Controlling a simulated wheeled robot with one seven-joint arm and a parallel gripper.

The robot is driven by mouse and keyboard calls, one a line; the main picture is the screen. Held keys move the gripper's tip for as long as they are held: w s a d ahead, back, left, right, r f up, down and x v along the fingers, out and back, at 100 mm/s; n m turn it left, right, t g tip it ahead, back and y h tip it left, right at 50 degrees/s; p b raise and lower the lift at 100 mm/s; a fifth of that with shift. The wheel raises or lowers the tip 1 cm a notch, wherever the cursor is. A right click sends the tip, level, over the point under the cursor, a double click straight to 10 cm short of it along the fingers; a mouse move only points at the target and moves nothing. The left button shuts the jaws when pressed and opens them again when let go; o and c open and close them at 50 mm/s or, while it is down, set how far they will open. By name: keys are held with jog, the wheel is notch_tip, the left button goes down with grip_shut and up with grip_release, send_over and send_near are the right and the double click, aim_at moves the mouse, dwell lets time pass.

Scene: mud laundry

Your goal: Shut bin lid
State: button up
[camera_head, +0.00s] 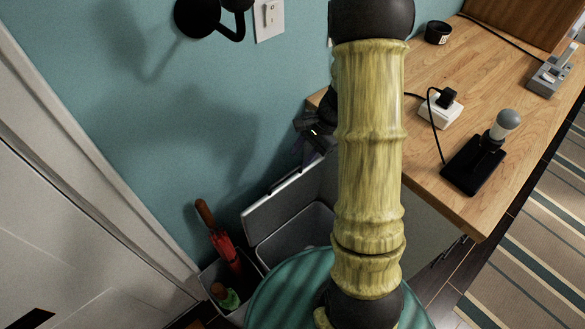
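The bin (293,236) is a grey box on the floor against the teal wall, partly hidden by my arm and a green round surface in front of it. Its lid (282,196) is open, standing tilted up along the bin's wall side, with its right end hidden behind my arm. My gripper (318,148) is a small dark shape above the lid's upper right end, left of the arm column. Its fingers are small and partly hidden, so I cannot tell whether they are open or touching the lid.
A wooden table (478,213) stands close on the right, bearing a black-based lamp (473,167), a white power block (440,112) and a dark cup (438,33). A holder with a red umbrella (226,247) stands left of the bin. A black wall fixture (198,16) juts out above.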

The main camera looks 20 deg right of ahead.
aim_at(289, 173)
jog(key=x, duration=0.7)
grip_shut()
